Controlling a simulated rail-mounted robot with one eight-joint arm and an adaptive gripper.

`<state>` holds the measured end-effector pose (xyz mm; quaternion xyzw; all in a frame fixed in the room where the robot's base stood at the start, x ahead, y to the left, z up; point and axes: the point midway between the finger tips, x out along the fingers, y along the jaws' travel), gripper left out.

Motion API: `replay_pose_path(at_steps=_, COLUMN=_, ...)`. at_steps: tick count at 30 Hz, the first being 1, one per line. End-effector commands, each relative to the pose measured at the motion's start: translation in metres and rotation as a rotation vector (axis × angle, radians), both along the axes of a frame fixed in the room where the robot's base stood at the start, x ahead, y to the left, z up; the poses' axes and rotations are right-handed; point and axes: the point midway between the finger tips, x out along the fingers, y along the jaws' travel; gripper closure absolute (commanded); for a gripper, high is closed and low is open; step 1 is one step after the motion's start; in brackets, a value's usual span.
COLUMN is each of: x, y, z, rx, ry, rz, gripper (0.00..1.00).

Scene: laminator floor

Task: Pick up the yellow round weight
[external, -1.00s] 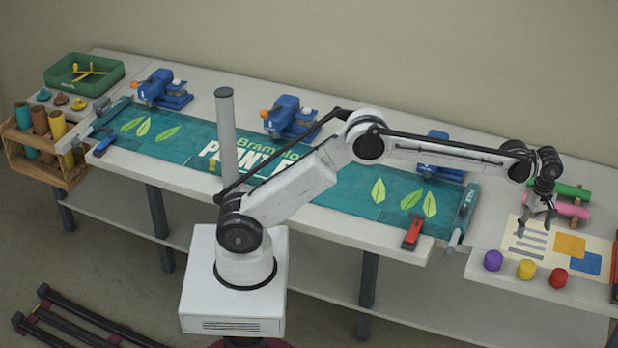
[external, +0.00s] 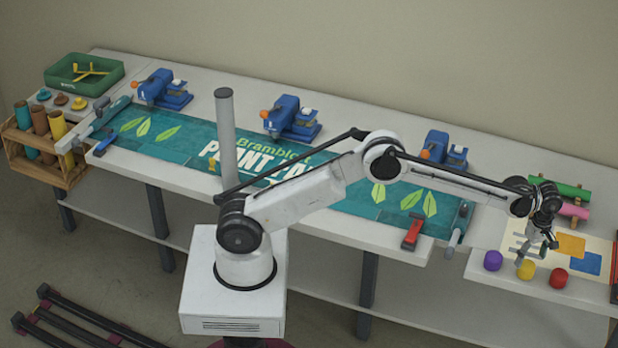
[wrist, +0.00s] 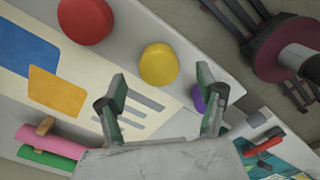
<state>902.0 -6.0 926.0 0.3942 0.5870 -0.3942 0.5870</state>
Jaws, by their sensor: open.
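The yellow round weight (external: 525,270) stands on the right part of the table near its front edge, between a purple weight (external: 493,261) and a red weight (external: 558,278). In the wrist view the yellow weight (wrist: 159,64) lies a little beyond my fingertips, between their lines. My gripper (external: 536,252) is open and empty, above and just behind the yellow weight. In the wrist view the fingers of my gripper (wrist: 162,88) are spread wide. The purple weight (wrist: 198,98) is partly hidden behind the right finger there, and the red weight (wrist: 85,18) is clear to the left.
A printed sheet (external: 598,250) with orange and blue patches lies under and behind my gripper. Green (external: 566,190) and pink (external: 574,211) rolls lie farther back. A red-handled tool (external: 412,232) rests left at the banner (external: 330,205) edge.

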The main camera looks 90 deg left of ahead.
Motion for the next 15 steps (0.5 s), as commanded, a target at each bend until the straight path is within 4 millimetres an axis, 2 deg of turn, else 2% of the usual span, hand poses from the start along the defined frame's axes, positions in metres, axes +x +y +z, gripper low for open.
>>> replay_pose_path(at_steps=5, x=0.0, y=0.003, z=-0.013, rx=0.0, ry=0.0, rz=0.001, gripper=0.31)
replay_pose_path(at_steps=12, x=0.001, y=0.007, z=-0.046, rx=0.0, ry=0.0, rz=0.0, gripper=0.31)
replay_pose_path(at_steps=15, x=0.0, y=0.007, z=-0.051, rx=0.0, ry=0.0, rz=0.0, gripper=0.31)
